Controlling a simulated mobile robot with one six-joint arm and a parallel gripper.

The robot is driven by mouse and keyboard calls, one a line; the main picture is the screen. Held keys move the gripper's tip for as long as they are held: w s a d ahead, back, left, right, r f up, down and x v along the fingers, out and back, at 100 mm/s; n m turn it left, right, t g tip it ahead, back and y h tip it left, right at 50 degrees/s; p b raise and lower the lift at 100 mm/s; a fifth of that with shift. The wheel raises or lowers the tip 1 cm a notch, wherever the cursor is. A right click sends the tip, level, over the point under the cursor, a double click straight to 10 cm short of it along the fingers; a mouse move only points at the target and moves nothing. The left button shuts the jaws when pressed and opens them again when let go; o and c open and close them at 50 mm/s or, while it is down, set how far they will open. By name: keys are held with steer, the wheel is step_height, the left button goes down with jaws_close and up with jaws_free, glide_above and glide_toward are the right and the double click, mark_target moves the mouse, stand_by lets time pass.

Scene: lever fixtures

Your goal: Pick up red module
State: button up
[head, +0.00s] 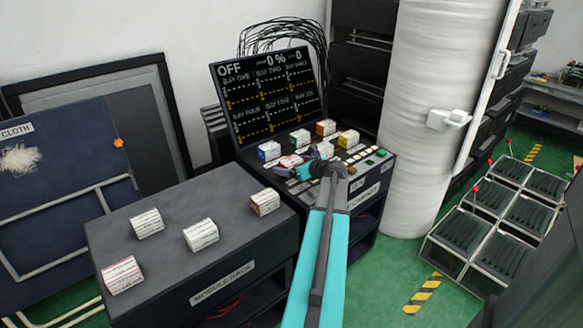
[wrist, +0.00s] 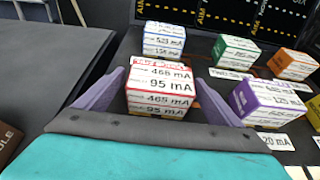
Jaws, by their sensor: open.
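The red module, a white block with red edges and printed labels, sits on the console; it shows in the wrist view (wrist: 160,76) and, partly behind my gripper, in the head view (head: 290,161). My gripper (wrist: 158,98) is open, with one purple finger on each side of the red module. I cannot tell whether either finger touches it. In the head view my gripper (head: 297,168) reaches over the console's front left part. Another block with reddish edges (head: 122,275) lies on the module rack.
Close around are a blue module (wrist: 164,40), a green module (wrist: 235,52), an orange module (wrist: 293,64) and a purple module (wrist: 268,103), right beside the right finger. A yellow module (head: 348,139) is farther right. A screen (head: 268,95) reading OFF stands behind. The module rack (head: 200,275) holds several pale blocks.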

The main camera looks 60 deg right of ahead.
mark_target(292, 161)
steer(key=c, duration=1.2)
steer(key=shift+r, duration=0.15)
steer(key=shift+r, duration=0.55)
steer(key=shift+s+a+r+p, duration=0.15)
steer(key=shift+r+p, duration=0.15)
steer(key=shift+r, duration=0.3)
steer(key=shift+s+a+r+p, duration=0.15)
steer(key=shift+r+p, duration=0.15)
steer(key=shift+r, duration=0.25)
steer(key=s+a, duration=0.3)
steer(key=s, duration=0.1)
steer(key=s+a+r+p, duration=0.1)
steer(key=s+a, duration=0.2)
steer(key=s, duration=0.1)
steer(key=s+a, duration=0.3)
steer(key=s, duration=0.1)
steer(key=shift+s+r+p, duration=0.1)
steer(key=shift+r+p, duration=0.05)
steer(key=shift+p, duration=0.15)
